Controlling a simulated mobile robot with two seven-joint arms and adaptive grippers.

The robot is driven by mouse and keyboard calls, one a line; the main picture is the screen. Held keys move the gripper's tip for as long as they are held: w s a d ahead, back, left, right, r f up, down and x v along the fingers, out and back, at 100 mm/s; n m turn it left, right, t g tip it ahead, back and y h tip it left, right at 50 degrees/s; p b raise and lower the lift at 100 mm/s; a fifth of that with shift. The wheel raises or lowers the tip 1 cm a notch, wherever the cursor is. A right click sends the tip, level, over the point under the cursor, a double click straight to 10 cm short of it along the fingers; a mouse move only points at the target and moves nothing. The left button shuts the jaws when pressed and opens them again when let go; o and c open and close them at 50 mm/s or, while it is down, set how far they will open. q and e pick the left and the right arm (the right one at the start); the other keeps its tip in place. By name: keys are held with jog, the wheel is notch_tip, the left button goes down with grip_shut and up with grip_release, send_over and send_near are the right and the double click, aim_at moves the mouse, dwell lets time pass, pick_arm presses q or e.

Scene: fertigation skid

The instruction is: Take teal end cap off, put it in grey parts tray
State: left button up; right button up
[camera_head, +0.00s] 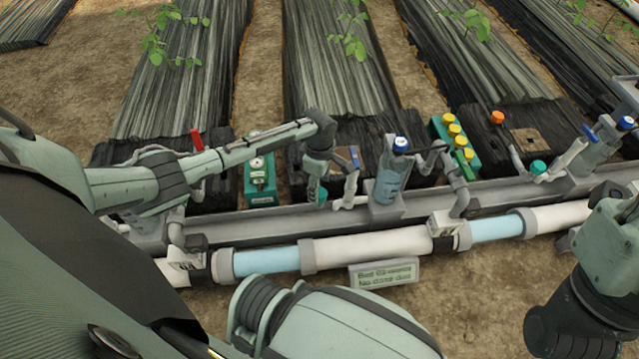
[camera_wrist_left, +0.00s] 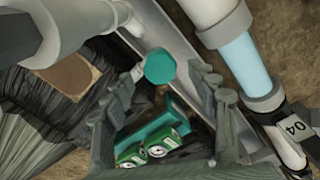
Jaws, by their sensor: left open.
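A teal end cap (camera_wrist_left: 160,66) faces the camera in the left wrist view, on the end of a pale fitting beside the grey rail. In the head view, a teal cap (camera_head: 321,196) shows just under my left gripper (camera_head: 317,178). My left gripper points down and is open; its fingers stand apart in the left wrist view (camera_wrist_left: 160,108), with the cap beyond and between them. I cannot tell whether they touch it. A second teal cap (camera_head: 538,167) sits on a fitting farther right. I cannot clearly make out the grey parts tray. My right gripper is not in view.
A teal gauge box (camera_head: 260,178) stands left of my gripper. A white and blue pipe (camera_head: 370,246) runs along the front, with a small sign (camera_head: 384,273). Black crop beds lie behind.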

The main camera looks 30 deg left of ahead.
aim_at(320, 193)
pick_arm(q)
jog(key=shift+f+b, duration=1)
jog(key=shift+f, duration=1.25)
